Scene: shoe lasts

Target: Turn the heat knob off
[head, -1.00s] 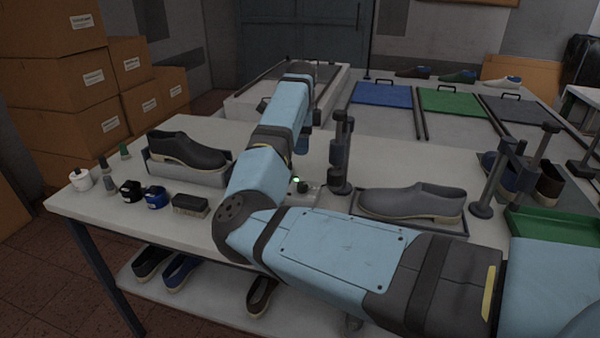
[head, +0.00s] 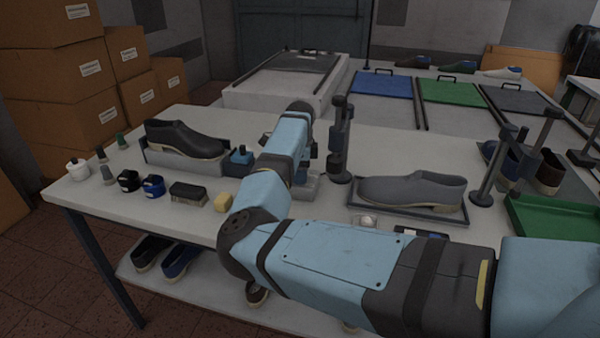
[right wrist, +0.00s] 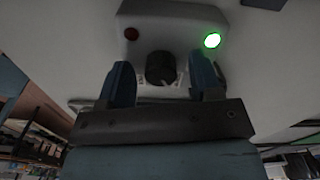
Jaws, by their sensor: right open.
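The black heat knob (right wrist: 160,67) sits on the face of a pale control box (right wrist: 175,14) in the right wrist view. A lit green lamp (right wrist: 212,40) is to its right and a dull red lamp (right wrist: 131,34) to its left. My right gripper (right wrist: 163,76) is open, with one blue finger on each side of the knob; contact cannot be told. In the head view, my right arm covers most of the box (head: 306,188), and the knob is hidden there. My left gripper is not in view.
A dark post (head: 340,140) stands close right of my forearm. A grey shoe (head: 412,190) on a tray is further right, and a dark shoe (head: 185,139) on a stand is left. A brush (head: 188,194) and yellow block (head: 223,202) lie near the front edge.

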